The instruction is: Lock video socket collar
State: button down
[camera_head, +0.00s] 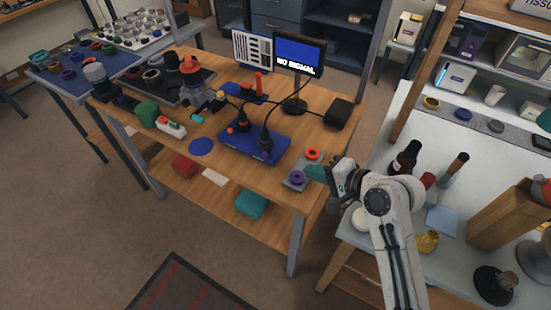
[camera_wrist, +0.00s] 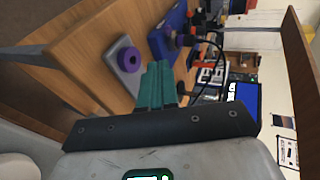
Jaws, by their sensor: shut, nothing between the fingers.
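The box also shows in the wrist view (camera_wrist: 158,46). I cannot make out which part is the video socket collar or how it is turned. The purple ring shows in the wrist view (camera_wrist: 129,60). My gripper (camera_head: 308,172) is shut and empty, its teal fingers (camera_wrist: 160,68) beside the rings and apart from the blue box.
A monitor (camera_head: 299,54) reading NO SIGNAL stands behind the box, with a black block (camera_head: 339,113) to its right. A white counter (camera_head: 400,125) with bottles lies right of my arm.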

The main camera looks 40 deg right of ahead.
aim_at(266, 157)
jog(key=x, duration=0.9)
jog(key=r+x, duration=0.1)
jog(key=x, duration=0.3)
jog(key=shift+w+a+f+p, duration=0.1)
jog(key=shift+w+f+p, duration=0.1)
jog(key=shift+w+p, duration=0.25)
jog(key=shift+w+a+r+p, duration=0.1)
jog(key=shift+a+p, duration=0.1)
jog(key=shift+p, duration=0.1)
